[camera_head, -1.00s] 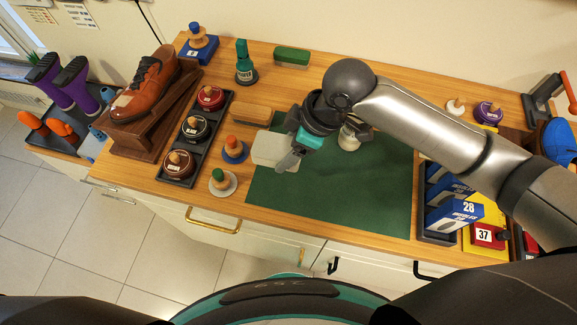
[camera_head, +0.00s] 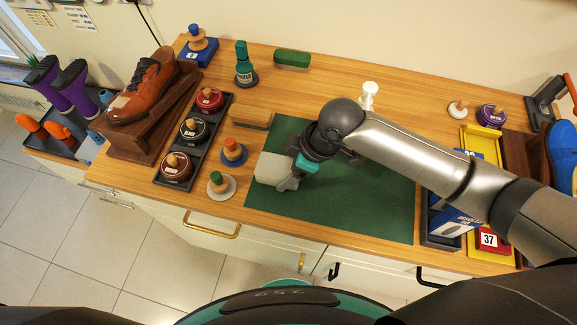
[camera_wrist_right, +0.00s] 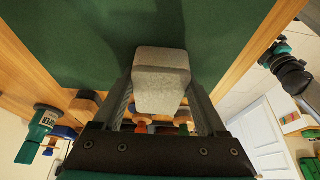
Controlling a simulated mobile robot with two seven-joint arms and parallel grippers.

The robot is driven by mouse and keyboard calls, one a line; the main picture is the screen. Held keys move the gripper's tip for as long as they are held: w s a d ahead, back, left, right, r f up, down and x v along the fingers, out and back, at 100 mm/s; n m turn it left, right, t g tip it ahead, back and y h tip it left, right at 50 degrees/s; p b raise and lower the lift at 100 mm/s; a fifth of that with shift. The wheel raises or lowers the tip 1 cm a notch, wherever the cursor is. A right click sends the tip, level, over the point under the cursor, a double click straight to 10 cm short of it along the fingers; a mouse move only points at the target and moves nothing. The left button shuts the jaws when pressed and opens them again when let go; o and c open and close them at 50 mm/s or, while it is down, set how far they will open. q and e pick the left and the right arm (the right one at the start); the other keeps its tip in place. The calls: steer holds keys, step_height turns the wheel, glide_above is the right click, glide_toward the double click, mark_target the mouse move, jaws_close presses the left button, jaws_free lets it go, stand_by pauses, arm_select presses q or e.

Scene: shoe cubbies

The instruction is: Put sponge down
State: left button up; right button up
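The sponge is a pale grey-white block (camera_head: 272,168) at the left edge of the green mat (camera_head: 350,200) on the wooden worktop. My right gripper (camera_head: 288,180) has its fingers on either side of it. In the right wrist view the sponge (camera_wrist_right: 162,80) sits between the two fingers (camera_wrist_right: 162,100), which close in against its sides, with the green mat just beyond it. I cannot tell whether its underside touches the mat. My left gripper is not in view.
A wooden brush (camera_head: 251,117), an orange-knobbed dauber (camera_head: 234,152) and a green-knobbed dauber (camera_head: 221,185) stand left of the sponge. A black tray (camera_head: 190,150) holds polish tins. Blue boxes (camera_head: 450,215) stand at the right. The mat's front and middle are clear.

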steer(key=o, duration=0.4)
steer(key=shift+c, duration=0.2)
steer(key=p+v, duration=0.2)
steer(key=v, duration=1)
steer(key=shift+r, duration=0.25)
steer(key=shift+a+f, duration=0.1)
